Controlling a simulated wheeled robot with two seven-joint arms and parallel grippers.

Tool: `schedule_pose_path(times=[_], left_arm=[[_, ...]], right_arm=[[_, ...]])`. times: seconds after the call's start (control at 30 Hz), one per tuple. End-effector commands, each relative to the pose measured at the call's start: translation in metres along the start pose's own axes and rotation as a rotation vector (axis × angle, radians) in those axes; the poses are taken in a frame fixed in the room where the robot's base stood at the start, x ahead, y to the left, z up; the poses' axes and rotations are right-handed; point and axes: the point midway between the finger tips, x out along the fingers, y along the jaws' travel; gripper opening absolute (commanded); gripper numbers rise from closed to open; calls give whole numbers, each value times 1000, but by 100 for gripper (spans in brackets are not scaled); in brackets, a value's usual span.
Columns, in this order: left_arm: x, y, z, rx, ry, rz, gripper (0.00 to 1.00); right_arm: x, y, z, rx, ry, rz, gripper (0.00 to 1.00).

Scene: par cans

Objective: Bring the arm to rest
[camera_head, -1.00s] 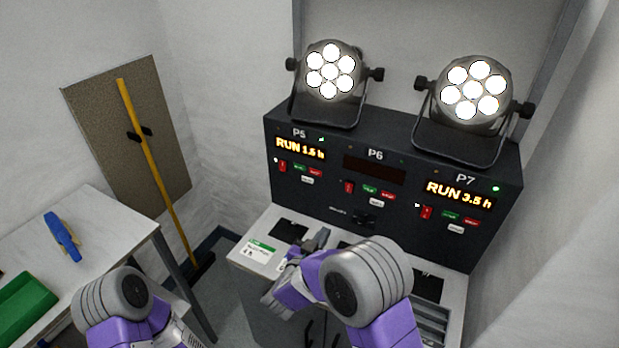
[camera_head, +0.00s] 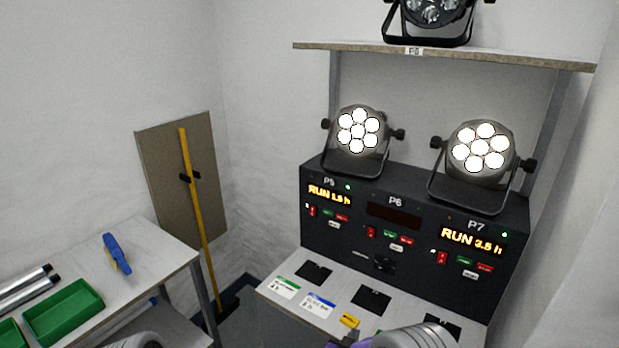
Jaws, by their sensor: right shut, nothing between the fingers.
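My right arm shows only at the bottom edge, as a grey ribbed link and a bit of purple. Its gripper (camera_head: 348,338) is mostly cut off there, low at the front of the white counter (camera_head: 270,289); it is shut and holds nothing. Only a grey link of my left arm shows at the bottom left, and its gripper is out of view. The dark control panel (camera_head: 345,236) stands behind the counter. Its P5 display reads RUN 1.5 h, P7 reads RUN 3.5 h, and P6 is dark. Two lit par cans (camera_head: 358,131) (camera_head: 481,149) stand on the panel.
A card with a green stripe (camera_head: 284,288), a blue-striped card (camera_head: 318,305), a yellow object (camera_head: 349,320) and black pads lie on the counter. An unlit par can (camera_head: 430,12) sits on the shelf (camera_head: 470,56). The left table (camera_head: 165,250) holds a blue tool (camera_head: 117,254) and green bins (camera_head: 63,312).

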Motion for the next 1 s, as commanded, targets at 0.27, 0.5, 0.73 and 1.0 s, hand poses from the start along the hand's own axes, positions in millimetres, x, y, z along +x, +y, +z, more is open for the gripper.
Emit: schedule_pose_path(times=[0.27, 0.5, 0.73, 1.0], left_arm=[[0, 0, 1, 0, -3, 0, 43], [0, 0, 1, 0, -3, 0, 43], [0, 0, 1, 0, -3, 0, 43], [0, 0, 1, 0, -3, 0, 43]], right_arm=[[-5, 28, 113, -6, -375, -160, 0], [-94, 72, 241, 36, -950, -328, 0], [-170, 94, 282, 61, -1265, -410, 0], [-181, 97, 285, 61, -1307, -423, 0]])
